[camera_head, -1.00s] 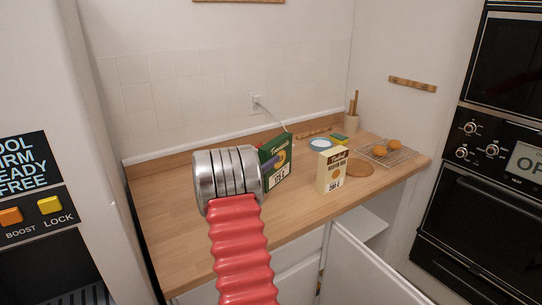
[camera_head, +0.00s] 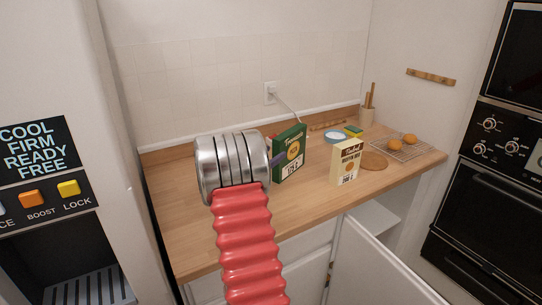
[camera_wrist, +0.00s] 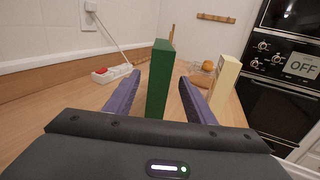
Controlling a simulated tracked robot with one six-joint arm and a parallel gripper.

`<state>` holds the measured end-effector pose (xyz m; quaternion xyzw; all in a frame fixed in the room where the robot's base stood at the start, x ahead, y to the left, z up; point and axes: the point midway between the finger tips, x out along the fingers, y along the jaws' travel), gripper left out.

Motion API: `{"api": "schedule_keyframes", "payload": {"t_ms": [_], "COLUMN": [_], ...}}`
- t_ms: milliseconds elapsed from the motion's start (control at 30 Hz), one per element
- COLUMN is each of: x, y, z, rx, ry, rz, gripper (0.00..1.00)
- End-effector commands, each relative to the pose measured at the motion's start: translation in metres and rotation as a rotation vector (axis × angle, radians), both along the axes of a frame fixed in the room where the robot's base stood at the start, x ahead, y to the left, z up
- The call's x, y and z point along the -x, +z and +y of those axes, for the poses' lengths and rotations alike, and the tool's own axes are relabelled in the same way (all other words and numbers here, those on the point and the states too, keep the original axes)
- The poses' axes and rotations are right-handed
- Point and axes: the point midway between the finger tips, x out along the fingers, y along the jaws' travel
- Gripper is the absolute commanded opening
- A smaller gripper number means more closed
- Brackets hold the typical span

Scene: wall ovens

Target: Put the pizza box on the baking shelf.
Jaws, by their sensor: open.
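A green box (camera_head: 289,153) with a yellow picture on its front stands upright on the wooden counter. I cannot read whether it is the pizza box. A cream box (camera_head: 346,162) stands to its right. My gripper (camera_wrist: 160,80) is open, with the green box (camera_wrist: 160,72) standing between its two purple fingers in the wrist view. A gap shows on each side. In the head view my metal wrist hides most of the gripper. A white shelf (camera_head: 373,219) shows inside the open lower cupboard; I cannot tell whether it is the baking shelf.
The cupboard door (camera_head: 375,265) stands open below the counter (camera_head: 190,235). A round wooden board (camera_head: 374,161), a blue-rimmed dish (camera_head: 336,137) and a wire rack (camera_head: 420,150) with orange-brown round items lie to the right. Wall ovens (camera_head: 490,215) stand at far right. The counter's left front is clear.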

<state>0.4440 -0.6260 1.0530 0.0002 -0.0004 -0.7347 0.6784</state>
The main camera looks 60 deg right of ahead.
Motion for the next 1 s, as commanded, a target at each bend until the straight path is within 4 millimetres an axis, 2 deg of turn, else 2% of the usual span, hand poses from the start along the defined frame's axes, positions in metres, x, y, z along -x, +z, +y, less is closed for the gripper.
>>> {"api": "schedule_keyframes", "payload": {"t_ms": [100,200,533,667,1000], "x": [-0.004,-0.005,-0.004,-0.002,0.002], "y": [-0.02,-0.03,-0.029,-0.029,-0.029], "z": [0.01,0.017,0.012,-0.001,-0.053], "rx": [-0.003,-0.001,-0.001,0.0,0.0], "ry": [0.002,0.002,0.0,-0.003,-0.002], "rz": [0.005,0.002,0.001,0.0,0.0], "gripper": [0.5,0.5,0.5,0.5,0.5]}}
